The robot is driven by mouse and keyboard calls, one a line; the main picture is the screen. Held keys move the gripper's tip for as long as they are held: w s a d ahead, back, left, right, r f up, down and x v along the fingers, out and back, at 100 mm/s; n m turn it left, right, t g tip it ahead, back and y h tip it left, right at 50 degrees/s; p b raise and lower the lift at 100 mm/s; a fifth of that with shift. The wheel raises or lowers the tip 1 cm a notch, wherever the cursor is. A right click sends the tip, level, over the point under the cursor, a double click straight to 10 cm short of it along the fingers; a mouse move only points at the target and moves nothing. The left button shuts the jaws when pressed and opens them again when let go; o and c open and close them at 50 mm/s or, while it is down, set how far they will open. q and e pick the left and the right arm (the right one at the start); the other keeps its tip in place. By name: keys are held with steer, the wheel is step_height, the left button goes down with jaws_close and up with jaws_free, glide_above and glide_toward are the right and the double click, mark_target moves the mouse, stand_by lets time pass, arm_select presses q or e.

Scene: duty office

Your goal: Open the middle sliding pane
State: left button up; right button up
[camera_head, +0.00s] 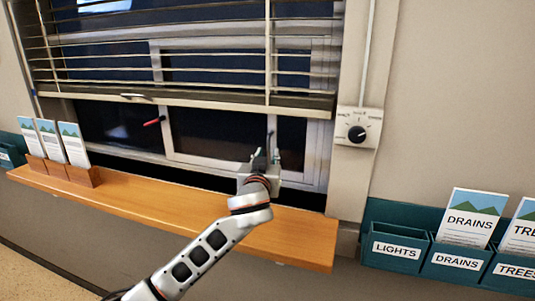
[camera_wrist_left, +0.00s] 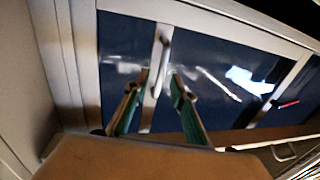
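The middle sliding pane (camera_head: 205,132) is a dark glass panel in a pale frame, under the half-lowered blind in the head view. A slim upright handle (camera_wrist_left: 162,62) is on the pale upright frame bar in the left wrist view. My left gripper (camera_head: 262,158) is at the right part of the window in the head view, above the sill. In the left wrist view its two fingers (camera_wrist_left: 154,88) are spread apart, one on each side of the bar and handle. I cannot tell whether they touch the handle. My right gripper is not in view.
A blind (camera_head: 190,80) hangs over the upper window. A wooden sill (camera_head: 180,205) runs below, with leaflet holders (camera_head: 80,174) at its left end. A red handle (camera_head: 154,121) is left of the middle pane. A dial box (camera_head: 358,128) and teal leaflet bins (camera_head: 400,250) are right.

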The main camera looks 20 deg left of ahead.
arm_select(q)
steer(key=shift+w+a, duration=0.15)
steer(key=shift+w, duration=0.55)
jaws_close()
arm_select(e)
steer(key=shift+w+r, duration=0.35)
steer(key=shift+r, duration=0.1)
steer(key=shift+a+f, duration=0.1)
